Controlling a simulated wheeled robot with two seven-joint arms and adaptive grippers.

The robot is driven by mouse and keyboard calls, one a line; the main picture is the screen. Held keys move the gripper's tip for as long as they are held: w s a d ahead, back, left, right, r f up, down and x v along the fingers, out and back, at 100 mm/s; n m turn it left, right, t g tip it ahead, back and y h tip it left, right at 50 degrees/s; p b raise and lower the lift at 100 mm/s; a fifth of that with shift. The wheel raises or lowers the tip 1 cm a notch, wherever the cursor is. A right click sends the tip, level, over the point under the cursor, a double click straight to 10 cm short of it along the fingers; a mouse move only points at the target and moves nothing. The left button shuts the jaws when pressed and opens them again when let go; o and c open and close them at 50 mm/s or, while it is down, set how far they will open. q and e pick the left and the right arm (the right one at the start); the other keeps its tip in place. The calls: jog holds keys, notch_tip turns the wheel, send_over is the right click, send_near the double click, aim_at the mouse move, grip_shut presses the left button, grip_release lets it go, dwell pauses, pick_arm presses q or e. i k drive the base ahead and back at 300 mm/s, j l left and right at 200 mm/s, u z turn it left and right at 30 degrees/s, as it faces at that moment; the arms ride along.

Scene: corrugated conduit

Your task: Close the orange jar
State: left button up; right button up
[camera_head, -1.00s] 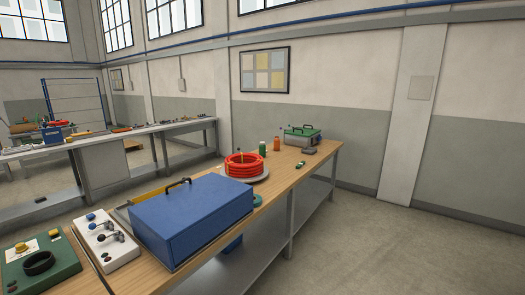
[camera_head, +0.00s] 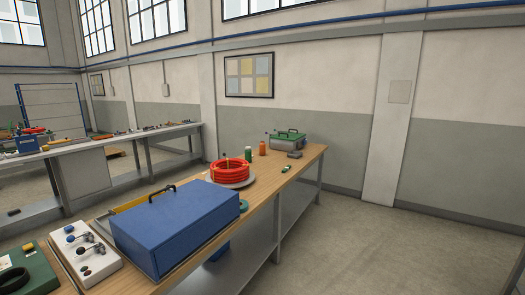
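A small orange jar (camera_head: 262,148) stands upright toward the far end of the wooden workbench (camera_head: 262,205). It is too small to tell whether a lid is on it. A green jar (camera_head: 248,154) stands just left of it. A small green item (camera_head: 286,169) lies on the bench nearer the right edge; I cannot tell what it is. Neither of my grippers is in view.
A large blue box (camera_head: 178,225) fills the near bench. Behind it is a coil of red conduit (camera_head: 230,172) on a grey disc. A green-lidded case (camera_head: 287,140) stands at the far end. The floor (camera_head: 400,250) right of the bench is clear.

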aim_at(261, 145)
jog(key=i+l+u, duration=0.1)
jog(key=i, duration=0.5)
jog(key=i+l+u, duration=0.15)
jog(key=i, duration=0.45)
jog(key=i+l+u, duration=0.1)
jog(key=i+l, duration=0.25)
jog(key=i, duration=0.25)
jog(key=i+l+u, duration=0.15)
jog(key=i+l, duration=0.15)
jog(key=i, duration=0.25)
jog(key=i+l+u, duration=0.1)
jog(key=i+l, duration=0.3)
jog(key=i, duration=0.2)
jog(key=l+u, duration=0.2)
jog(key=i+l, duration=0.05)
jog(key=l, duration=0.05)
